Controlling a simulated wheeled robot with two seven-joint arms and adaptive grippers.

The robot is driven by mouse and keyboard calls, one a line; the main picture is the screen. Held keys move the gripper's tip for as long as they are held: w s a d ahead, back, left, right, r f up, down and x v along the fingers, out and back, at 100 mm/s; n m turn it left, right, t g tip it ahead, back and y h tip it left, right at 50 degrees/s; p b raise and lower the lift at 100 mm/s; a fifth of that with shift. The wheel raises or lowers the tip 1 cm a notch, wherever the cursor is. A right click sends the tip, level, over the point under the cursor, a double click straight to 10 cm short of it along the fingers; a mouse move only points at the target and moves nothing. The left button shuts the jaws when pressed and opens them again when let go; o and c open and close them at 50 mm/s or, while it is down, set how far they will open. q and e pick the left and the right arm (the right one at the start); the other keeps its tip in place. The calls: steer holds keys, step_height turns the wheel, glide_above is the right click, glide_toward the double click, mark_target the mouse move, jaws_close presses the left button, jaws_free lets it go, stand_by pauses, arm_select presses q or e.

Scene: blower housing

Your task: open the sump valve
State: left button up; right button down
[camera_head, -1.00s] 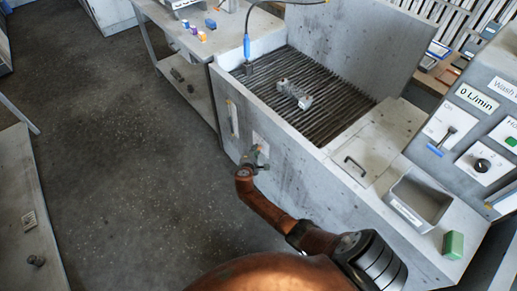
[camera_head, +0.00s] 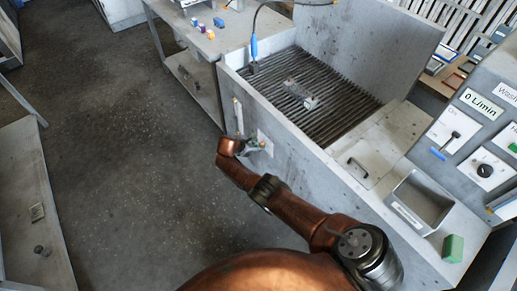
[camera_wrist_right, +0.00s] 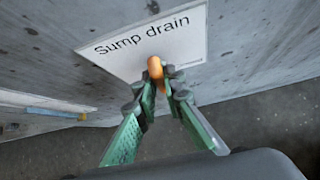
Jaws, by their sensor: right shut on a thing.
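The sump valve shows in the right wrist view as a small orange handle (camera_wrist_right: 156,68) in front of a white plate marked "Sump drain" (camera_wrist_right: 118,52). My right gripper (camera_wrist_right: 164,78) has its green fingers closed around the handle, with its rounded end standing out past the fingertips. In the head view, my right gripper (camera_head: 254,147) is small, at the white plate (camera_head: 266,143) on the tank's front wall; the handle is too small to make out clearly there. My left gripper is not in view.
The wash tank (camera_head: 300,150) has a slatted grate with a grey metal part (camera_head: 300,95) on it. A blue-ended hose (camera_head: 253,48) hangs over its corner. A grey bin (camera_head: 418,205) and green block (camera_head: 453,248) are at the right. The floor left of the tank is clear.

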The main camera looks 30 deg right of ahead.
steer(key=shift+f+n+g+b, duration=0.1)
steer(key=shift+n+g+b, duration=0.2)
steer(key=shift+g+b, duration=0.3)
steer(key=c, duration=2)
jaws_free()
steer(key=v, duration=1.2)
steer(key=shift+a, duration=0.1)
